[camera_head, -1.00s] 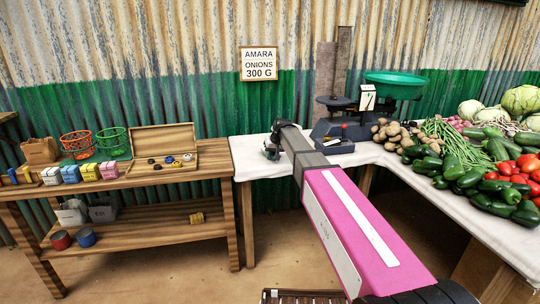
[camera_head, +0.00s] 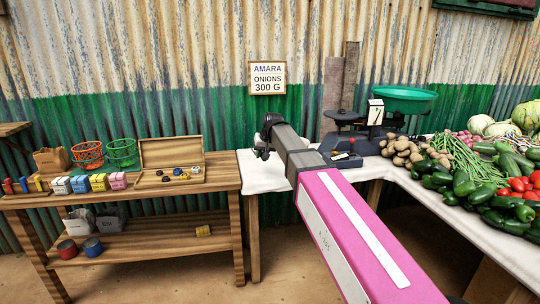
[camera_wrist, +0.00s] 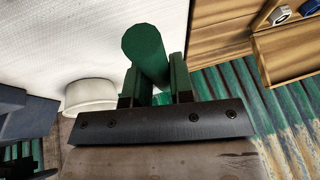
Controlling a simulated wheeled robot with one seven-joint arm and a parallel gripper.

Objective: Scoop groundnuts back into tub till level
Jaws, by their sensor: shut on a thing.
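My gripper (camera_head: 264,147) is over the left end of the white-clothed table (camera_head: 262,178), left of the scale. In the wrist view my gripper (camera_wrist: 154,85) is shut on a green cylinder (camera_wrist: 145,48), which sticks out beyond the fingers. I cannot tell whether it is a scoop's handle. A pale round vessel (camera_wrist: 90,94) shows beside the gripper at the left, partly hidden by the gripper body. I cannot tell whether it is the tub, or what it holds. No groundnuts can be made out.
The scale (camera_head: 355,143) with its green pan (camera_head: 404,101) stands right of my arm. Potatoes (camera_head: 402,150), beans and other vegetables crowd the table's right side. A wooden shelf unit (camera_head: 222,176) at the left bears baskets, small boxes and an open wooden case (camera_head: 172,151).

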